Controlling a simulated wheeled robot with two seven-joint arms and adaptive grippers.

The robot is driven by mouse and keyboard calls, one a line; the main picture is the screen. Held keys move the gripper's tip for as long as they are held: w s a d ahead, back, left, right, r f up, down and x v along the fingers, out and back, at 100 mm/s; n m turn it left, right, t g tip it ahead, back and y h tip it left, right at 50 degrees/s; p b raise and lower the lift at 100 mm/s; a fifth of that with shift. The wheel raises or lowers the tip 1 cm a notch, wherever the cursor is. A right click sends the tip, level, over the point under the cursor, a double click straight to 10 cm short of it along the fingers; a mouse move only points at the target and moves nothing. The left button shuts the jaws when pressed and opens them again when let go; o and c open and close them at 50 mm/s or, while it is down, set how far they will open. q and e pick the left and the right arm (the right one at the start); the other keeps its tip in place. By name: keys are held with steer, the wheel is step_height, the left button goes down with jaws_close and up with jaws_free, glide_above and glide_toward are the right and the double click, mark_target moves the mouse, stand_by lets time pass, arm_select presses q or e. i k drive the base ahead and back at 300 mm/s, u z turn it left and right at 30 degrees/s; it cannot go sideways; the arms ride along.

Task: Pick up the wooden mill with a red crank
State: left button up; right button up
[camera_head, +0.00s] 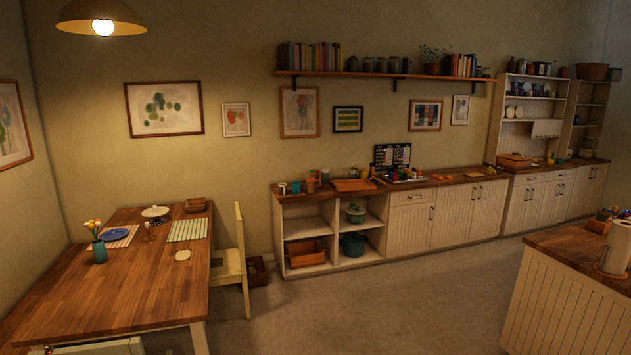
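I cannot make out a wooden mill with a red crank for certain. A small brownish upright thing (147,231) stands on the wooden table (120,290) at the left, between two placemats, but it is too small to tell what it is. Small brown and coloured items (312,183) stand on the long counter by the back wall, also too small to identify. Neither of my grippers is in view.
The table holds a tulip vase (99,250), a blue plate (115,235) and a lidded white pot (155,213). A pale chair (238,265) stands at its right side. An island (565,290) with a paper roll (616,249) is at right. Open floor (370,305) lies between.

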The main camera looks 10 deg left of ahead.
mark_target(317, 176)
steer(key=z, duration=0.15)
steer(key=i, duration=4.55)
steer(key=u, duration=0.7)
steer(key=i, duration=2)
steer(key=u, duration=0.45)
